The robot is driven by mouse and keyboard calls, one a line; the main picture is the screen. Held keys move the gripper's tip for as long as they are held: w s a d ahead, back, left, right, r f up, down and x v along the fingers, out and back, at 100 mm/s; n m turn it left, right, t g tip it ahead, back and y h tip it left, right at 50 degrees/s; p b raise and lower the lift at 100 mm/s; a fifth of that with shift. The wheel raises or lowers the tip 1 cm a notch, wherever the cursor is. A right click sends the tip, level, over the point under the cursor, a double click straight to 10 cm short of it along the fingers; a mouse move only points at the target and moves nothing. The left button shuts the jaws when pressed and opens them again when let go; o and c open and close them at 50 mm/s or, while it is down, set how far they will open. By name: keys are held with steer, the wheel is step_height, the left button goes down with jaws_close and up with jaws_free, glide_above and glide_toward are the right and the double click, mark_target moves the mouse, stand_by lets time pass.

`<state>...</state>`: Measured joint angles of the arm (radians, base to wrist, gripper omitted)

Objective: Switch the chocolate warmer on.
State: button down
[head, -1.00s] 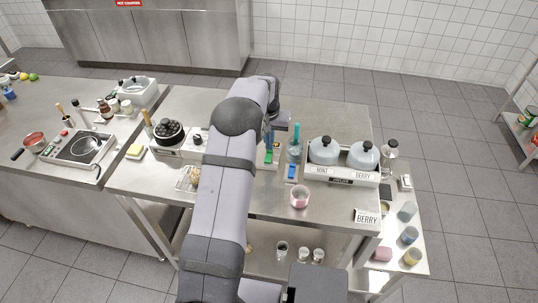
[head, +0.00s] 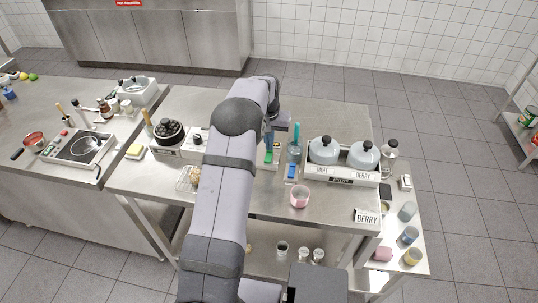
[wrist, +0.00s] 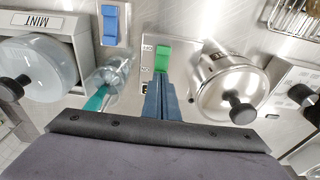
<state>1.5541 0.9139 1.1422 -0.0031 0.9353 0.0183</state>
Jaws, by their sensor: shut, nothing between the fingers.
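A silver lidded pot (wrist: 228,92) with a black knob stands right of my fingers in the wrist view, probably the chocolate warmer; its front label is mostly unreadable, and my arm hides it in the head view. Left of it is a pale switch plate with a green rocker switch (wrist: 163,55), also visible in the head view (head: 268,157). My gripper (wrist: 160,84) is shut and empty, its blue-grey fingertips close to the green rocker's near end. I cannot tell whether they touch it. The switch's setting is unclear.
A blue switch (wrist: 110,22) sits left of the green one. A glass jar with a teal utensil (wrist: 100,92) stands close to my fingers' left. The MINT and BERRY double warmer (head: 342,174) is to the right in the head view. A pink cup (head: 300,197) stands near the counter's front.

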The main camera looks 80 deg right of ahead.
steer(key=shift+f+b, duration=0.35)
steer(key=shift+f, duration=0.35)
stand_by(0.4)
step_height(320, 180, up, 7)
steer(key=p, duration=0.5)
stand_by(0.4)
stand_by(0.3)
